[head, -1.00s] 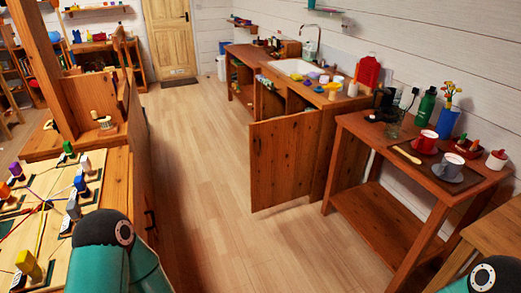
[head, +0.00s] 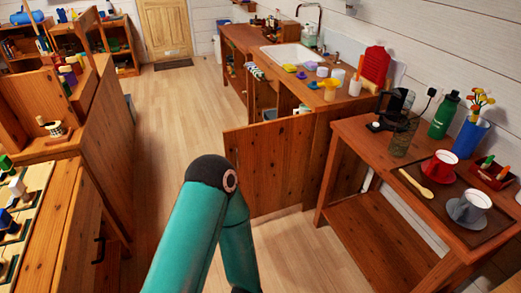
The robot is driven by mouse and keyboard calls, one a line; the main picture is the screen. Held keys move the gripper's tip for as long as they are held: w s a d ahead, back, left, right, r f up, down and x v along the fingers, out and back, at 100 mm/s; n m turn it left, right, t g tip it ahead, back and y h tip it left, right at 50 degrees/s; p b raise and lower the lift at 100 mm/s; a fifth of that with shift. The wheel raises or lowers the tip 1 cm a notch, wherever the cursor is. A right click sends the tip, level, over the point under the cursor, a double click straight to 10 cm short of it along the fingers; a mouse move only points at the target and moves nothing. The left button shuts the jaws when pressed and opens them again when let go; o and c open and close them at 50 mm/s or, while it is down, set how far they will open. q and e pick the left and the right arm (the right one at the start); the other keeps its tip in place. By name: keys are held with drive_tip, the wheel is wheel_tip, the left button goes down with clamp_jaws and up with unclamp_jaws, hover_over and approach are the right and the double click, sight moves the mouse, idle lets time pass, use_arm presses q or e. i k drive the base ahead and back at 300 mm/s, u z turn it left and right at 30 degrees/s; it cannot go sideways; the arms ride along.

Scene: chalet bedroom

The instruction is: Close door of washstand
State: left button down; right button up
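The washstand (head: 328,140) stands along the right wall, with a white basin (head: 295,56) and a tap set in its top. Its wooden door (head: 268,165) is swung open and sticks out into the room. Behind the door, part of the dark cupboard opening (head: 285,103) shows with some items inside. My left arm rises from the bottom centre, and its teal links overlap the lower left part of the door in the picture. I cannot tell whether they touch. Neither gripper shows.
A side table (head: 345,128) with cups, a green bottle (head: 443,115) and a flower vase stands right of the washstand. A wooden cabinet (head: 105,140) stands on the left. The floor (head: 172,120) between is clear.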

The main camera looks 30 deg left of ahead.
sight(271, 160)
drive_tip(key=u, duration=0.2)
drive_tip(key=i, duration=1)
drive_tip(key=u, duration=0.7)
drive_tip(key=i, duration=0.45)
drive_tip(key=u, duration=0.3)
drive_tip(key=k, duration=0.95)
drive_tip(key=u, duration=0.2)
drive_tip(key=i, duration=0.9)
drive_tip(key=z, duration=0.1)
